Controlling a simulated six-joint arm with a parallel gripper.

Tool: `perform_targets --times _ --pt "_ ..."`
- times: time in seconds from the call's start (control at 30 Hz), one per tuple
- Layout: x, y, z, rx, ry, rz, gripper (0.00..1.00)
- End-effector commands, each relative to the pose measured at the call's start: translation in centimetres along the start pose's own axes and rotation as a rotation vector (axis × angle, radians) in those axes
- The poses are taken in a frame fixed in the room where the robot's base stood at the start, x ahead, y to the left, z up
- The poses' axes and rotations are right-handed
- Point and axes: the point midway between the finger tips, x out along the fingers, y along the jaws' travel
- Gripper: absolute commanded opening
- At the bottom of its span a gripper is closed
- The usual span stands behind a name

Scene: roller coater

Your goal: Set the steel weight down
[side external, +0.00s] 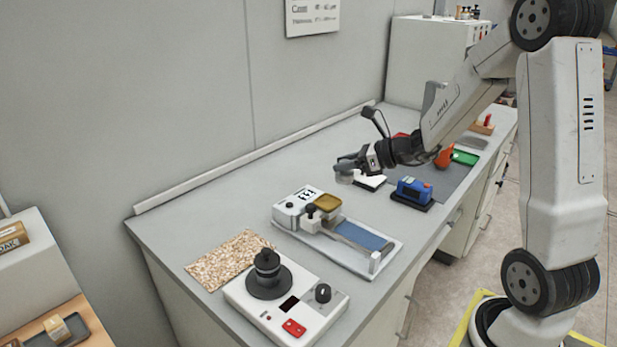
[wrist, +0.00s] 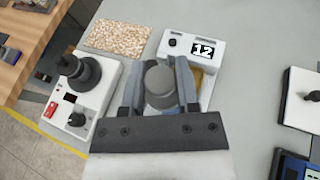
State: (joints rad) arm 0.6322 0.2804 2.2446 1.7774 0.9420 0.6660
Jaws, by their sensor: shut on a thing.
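My gripper (side external: 346,166) is raised above the bench and shut on the steel weight (wrist: 160,84), a grey cylinder with a rounded top. In the wrist view it sits between the two fingers. In the side view only a small part of the weight (side external: 343,178) shows beneath the fingers. The white coater (side external: 292,204), with a tan pad (side external: 327,202) and a blue strip (side external: 362,236), stands on the bench below and left of my gripper. In the wrist view the coater (wrist: 190,43) shows a "12" and is partly hidden behind my gripper.
A speckled mat (side external: 228,258) and a white device with a black knob (side external: 285,305) lie at the near left. A blue device (side external: 411,192) and a white block on a dark base (side external: 369,181) stand to the right. The bench (side external: 235,195) is bare along the wall.

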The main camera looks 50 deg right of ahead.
Motion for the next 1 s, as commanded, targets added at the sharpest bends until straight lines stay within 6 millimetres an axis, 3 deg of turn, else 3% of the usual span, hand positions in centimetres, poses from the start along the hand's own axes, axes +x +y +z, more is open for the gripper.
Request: perform_targets --times 0.53,1.0 --pt "5.3 -2.8 -3.1 0.0 -0.001 0.002 0.0" --pt "6.3 -3.3 -3.7 -0.002 -0.001 0.001 0.0"
